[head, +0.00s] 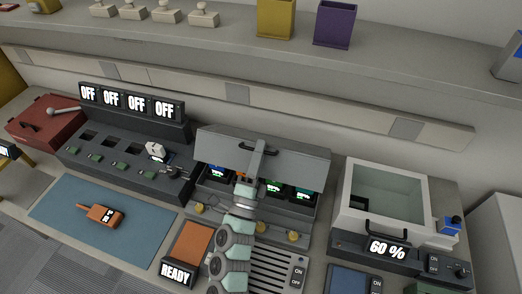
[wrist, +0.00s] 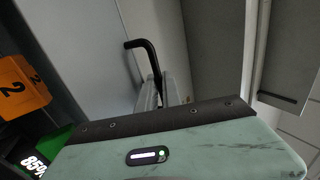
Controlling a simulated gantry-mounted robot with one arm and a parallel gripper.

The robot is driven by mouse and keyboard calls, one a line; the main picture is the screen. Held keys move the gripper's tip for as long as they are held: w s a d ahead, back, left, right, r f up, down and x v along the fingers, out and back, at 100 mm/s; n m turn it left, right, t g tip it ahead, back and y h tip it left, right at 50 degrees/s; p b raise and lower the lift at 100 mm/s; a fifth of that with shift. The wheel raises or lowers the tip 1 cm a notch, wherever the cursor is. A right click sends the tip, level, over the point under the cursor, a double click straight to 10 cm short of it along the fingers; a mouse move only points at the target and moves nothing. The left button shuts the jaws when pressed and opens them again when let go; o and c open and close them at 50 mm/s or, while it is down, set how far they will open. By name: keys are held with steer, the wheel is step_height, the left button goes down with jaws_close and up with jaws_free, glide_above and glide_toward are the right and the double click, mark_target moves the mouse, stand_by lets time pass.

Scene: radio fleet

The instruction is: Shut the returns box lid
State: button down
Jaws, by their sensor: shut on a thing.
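A grey box (head: 278,222) stands in the middle of the bench with its hinged lid (head: 300,160) raised. No label naming it the returns box is legible. My gripper (head: 259,146) reaches up across the lid front. In the wrist view my gripper (wrist: 163,92) is shut on the lid's black bar handle (wrist: 143,45), whose bent end sticks out above the fingers. The lid face (wrist: 80,35) fills the upper left there. Items with lit displays (head: 273,187) sit inside the box under the lid, partly hidden by my arm.
A white-walled bin (head: 350,195) on a unit reading 60 % stands close on the right. A dark console (head: 120,150) with OFF displays and a red case (head: 42,122) are on the left. An orange radio (head: 103,215) lies on a blue mat (head: 65,205). A shelf overhangs behind.

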steer(key=c, duration=1.8)
jaws_free()
steer(key=shift+s+f, duration=0.15)
steer(key=s+a+f, duration=0.1)
steer(key=s+a, duration=0.1)
steer(key=s, duration=0.5)
steer(key=s+a+f+p, duration=0.1)
steer(key=s+a, duration=0.2)
steer(key=s, duration=0.5)
steer(key=shift+a, duration=0.2)
steer(key=shift+s, duration=0.1)
